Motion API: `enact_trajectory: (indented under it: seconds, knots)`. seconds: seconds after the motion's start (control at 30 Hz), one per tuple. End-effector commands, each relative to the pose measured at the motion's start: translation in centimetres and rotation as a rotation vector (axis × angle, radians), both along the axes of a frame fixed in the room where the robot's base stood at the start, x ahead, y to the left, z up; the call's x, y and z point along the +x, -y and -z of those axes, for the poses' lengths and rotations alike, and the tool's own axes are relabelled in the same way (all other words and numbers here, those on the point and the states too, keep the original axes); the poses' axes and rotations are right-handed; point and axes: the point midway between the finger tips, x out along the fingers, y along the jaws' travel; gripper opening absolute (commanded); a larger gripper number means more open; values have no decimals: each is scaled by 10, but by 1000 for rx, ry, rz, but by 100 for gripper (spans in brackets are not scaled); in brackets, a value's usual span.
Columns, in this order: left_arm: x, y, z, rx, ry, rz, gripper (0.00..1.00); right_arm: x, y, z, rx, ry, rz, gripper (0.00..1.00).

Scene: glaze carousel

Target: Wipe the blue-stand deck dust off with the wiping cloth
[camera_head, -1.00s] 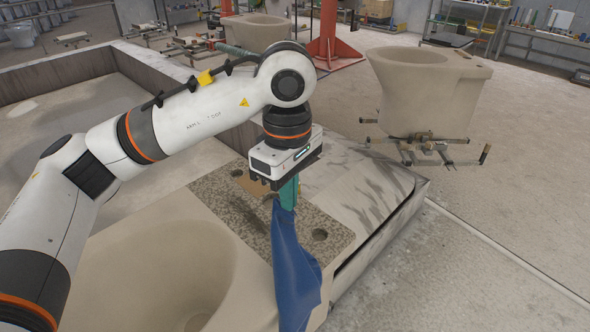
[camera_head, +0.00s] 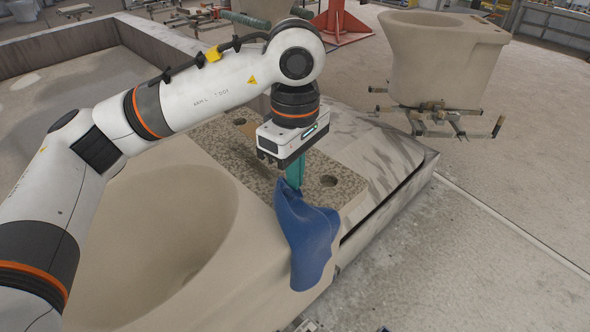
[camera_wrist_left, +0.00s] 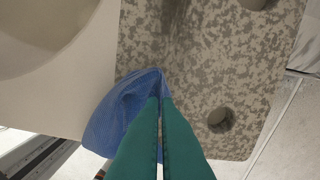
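The deck (camera_head: 318,165) is a flat speckled slab at the back of a beige toilet-shaped piece; it also fills the upper middle of the wrist view (camera_wrist_left: 205,70). Grey-brown blotchy dust covers much of it, with a darker streak near the wrist view's top. My left gripper (camera_head: 294,184), with green fingers, points down at the deck's near side, left of a round hole. Its fingers are shut on the blue wiping cloth (camera_head: 307,235), which drapes over the deck's near edge. In the wrist view the cloth (camera_wrist_left: 122,110) bunches left of the fingertips. My right gripper is not in view.
The piece's wide bowl (camera_head: 150,230) lies left of the deck. A grey-streaked sloping block (camera_head: 385,160) is right of it. Another beige piece (camera_head: 440,60) on a metal stand (camera_head: 440,115) stands at back right. Open concrete floor (camera_head: 500,220) lies to the right.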

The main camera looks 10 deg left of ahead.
Motion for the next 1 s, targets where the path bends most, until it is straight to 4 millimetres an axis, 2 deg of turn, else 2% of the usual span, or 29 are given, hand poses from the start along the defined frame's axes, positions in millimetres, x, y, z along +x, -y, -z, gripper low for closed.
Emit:
enact_trajectory:
  seconds: [0.03,0.47,0.77,1.0]
  knots:
    - [0,0,-1,0,0,0,0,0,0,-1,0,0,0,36]
    - [0,0,-1,0,0,0,71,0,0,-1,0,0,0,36]
    - [0,0,0,0,0,0,73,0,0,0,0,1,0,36]
    - [0,0,9,0,0,0,73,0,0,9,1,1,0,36]
